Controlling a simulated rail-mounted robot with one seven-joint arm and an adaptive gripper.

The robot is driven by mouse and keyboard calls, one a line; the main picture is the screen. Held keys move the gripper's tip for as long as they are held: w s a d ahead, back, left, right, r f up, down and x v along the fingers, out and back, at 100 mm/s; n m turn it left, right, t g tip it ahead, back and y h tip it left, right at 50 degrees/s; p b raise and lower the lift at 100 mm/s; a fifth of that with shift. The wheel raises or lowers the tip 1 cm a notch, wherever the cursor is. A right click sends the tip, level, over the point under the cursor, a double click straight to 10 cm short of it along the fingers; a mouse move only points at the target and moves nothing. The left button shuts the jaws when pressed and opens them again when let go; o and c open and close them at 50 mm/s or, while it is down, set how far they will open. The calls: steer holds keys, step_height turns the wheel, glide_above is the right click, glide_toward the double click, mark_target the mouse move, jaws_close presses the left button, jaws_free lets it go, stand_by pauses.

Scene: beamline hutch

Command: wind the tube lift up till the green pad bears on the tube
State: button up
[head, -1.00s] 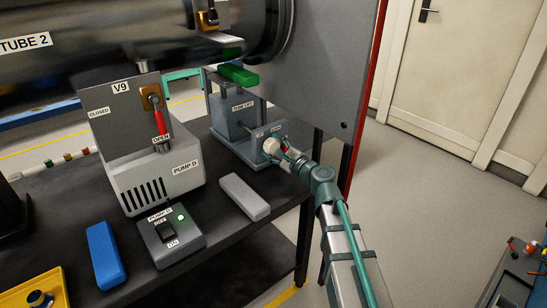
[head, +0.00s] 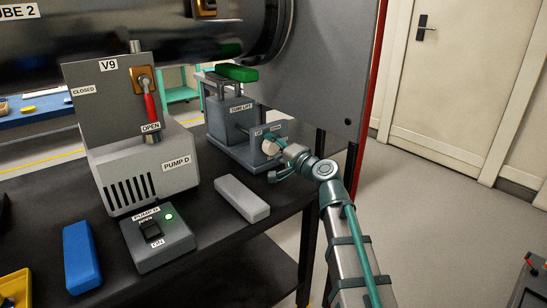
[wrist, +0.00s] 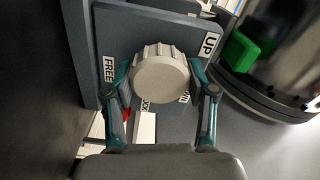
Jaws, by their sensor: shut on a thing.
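The tube lift (head: 228,118) is a grey block on the bench, with the green pad (head: 237,73) on top. The pad sits just under the dark, shiny tube (head: 120,35); I cannot tell whether they touch. The pad (wrist: 240,52) and tube (wrist: 290,60) also show in the wrist view. My gripper (head: 276,147) is shut on the lift's pale round knob (wrist: 160,78), with one finger on each side. Around the knob are the labels UP, FREE and, partly hidden, LOCK and DOWN. A white piece with red beside it shows below the knob.
Pump D (head: 150,175) with the V9 valve panel and red handle stands left of the lift. A switch box (head: 158,238), a grey block (head: 242,198) and a blue block (head: 81,257) lie in front. A large grey panel (head: 330,70) rises at the right.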

steer(key=n+b, duration=0.3)
steer(key=shift+f+n+b, duration=0.2)
steer(key=shift+n+b, duration=0.1)
steer(key=shift+r+n+b, duration=0.2)
steer(key=shift+n+b, duration=1.3)
steer(key=shift+n, duration=0.4)
steer(key=o, duration=1.1)
steer(key=shift+o, duration=0.2)
steer(key=v, duration=1.2)
